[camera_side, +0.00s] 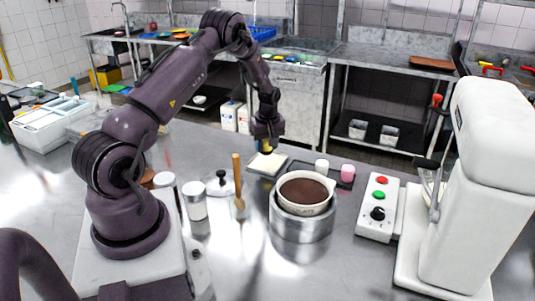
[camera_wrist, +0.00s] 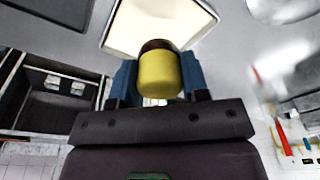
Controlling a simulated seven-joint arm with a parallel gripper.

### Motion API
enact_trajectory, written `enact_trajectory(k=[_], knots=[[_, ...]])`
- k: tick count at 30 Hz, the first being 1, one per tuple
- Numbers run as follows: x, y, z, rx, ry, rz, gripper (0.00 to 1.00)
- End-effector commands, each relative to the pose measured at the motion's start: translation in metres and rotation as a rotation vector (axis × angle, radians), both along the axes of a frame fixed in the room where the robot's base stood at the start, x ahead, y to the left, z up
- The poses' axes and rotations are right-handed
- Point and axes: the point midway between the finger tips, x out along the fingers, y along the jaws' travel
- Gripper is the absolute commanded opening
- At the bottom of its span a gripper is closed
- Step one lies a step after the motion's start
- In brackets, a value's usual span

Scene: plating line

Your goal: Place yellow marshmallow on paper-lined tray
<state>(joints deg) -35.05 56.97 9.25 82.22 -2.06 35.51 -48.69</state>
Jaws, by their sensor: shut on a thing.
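The yellow marshmallow (camera_wrist: 159,76) is held between the two blue fingers of my gripper (camera_wrist: 158,82) in the wrist view. Its far end is dark brown. In the side view my gripper (camera_side: 266,139) points down, and the marshmallow (camera_side: 265,149) shows only as a small yellow patch beneath it. The paper-lined tray (camera_side: 266,164) lies flat on the steel counter just below, with bare pale paper showing. In the wrist view the tray (camera_wrist: 123,30) lies beyond the marshmallow's brown end. I cannot tell the exact gap between marshmallow and paper.
A bowl of brown contents (camera_side: 304,191) sits on a metal pot (camera_side: 300,228), near the tray. A white marshmallow (camera_side: 321,166) and a pink marshmallow (camera_side: 347,171) are on a dark tray behind it. A wooden-handled tool (camera_side: 238,180) and a lidded jar (camera_side: 195,203) stand left.

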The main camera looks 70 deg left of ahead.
Motion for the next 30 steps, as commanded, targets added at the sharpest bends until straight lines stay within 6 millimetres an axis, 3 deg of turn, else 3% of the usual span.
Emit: enact_trajectory(k=[11, 23, 27, 30], knots=[[0.007, 0.006, -0.039, -0.001, 0.002, -0.001, 0.34], [0.007, 0.006, -0.044, 0.000, 0.001, 0.000, 0.34], [0.007, 0.006, -0.044, 0.000, 0.000, 0.000, 0.67], [0.007, 0.006, -0.044, 0.000, 0.000, 0.000, 0.67]])
